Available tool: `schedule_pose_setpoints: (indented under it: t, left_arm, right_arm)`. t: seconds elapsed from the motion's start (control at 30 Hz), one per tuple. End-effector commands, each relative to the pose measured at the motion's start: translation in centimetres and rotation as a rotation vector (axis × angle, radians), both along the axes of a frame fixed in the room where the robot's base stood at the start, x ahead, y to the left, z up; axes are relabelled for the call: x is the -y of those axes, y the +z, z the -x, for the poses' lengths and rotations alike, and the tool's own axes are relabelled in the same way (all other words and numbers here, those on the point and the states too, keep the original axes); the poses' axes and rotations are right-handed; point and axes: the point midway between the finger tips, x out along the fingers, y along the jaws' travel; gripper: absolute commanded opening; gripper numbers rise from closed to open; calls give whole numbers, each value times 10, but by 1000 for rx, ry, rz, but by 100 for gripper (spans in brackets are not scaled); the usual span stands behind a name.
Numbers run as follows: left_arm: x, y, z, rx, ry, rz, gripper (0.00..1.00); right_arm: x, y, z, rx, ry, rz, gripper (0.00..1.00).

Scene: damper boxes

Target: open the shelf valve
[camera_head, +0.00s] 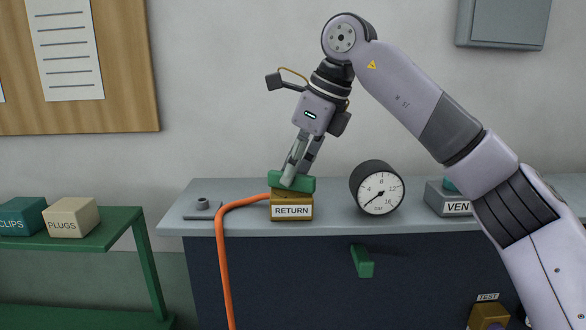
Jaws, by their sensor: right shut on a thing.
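A brass-coloured valve block labelled RETURN (291,198) stands on the grey top of the dark cabinet. An orange hose (221,260) runs from its left side and down over the front edge. A green handle (305,185) lies across the top of the block, roughly left to right in the picture. My right gripper (289,181) reaches down from above and is shut on this green handle; its fingers hide part of it. No label in view reads "shelf". My left gripper is not in view.
A round pressure gauge (377,188) stands just right of the valve, its needle at the low end. A partly hidden VEN-labelled box (435,196) is farther right. A green lever (362,262) sticks out of the cabinet front. A TEST-labelled box (488,314) is low right. A green table (110,232) holds boxes.

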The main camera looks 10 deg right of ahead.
Motion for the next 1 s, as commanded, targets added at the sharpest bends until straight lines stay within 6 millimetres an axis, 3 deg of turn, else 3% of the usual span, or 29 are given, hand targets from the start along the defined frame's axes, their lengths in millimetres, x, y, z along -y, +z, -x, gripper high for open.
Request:
schedule_pose_setpoints:
  t: [0.5, 1.0]
  left_arm:
    - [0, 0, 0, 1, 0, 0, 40]
    - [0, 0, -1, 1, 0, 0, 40]
  right_arm:
    - [1, 1, -2, 1, 354, 0, 0]
    - [1, 1, -2, 2, 432, 2, 0]
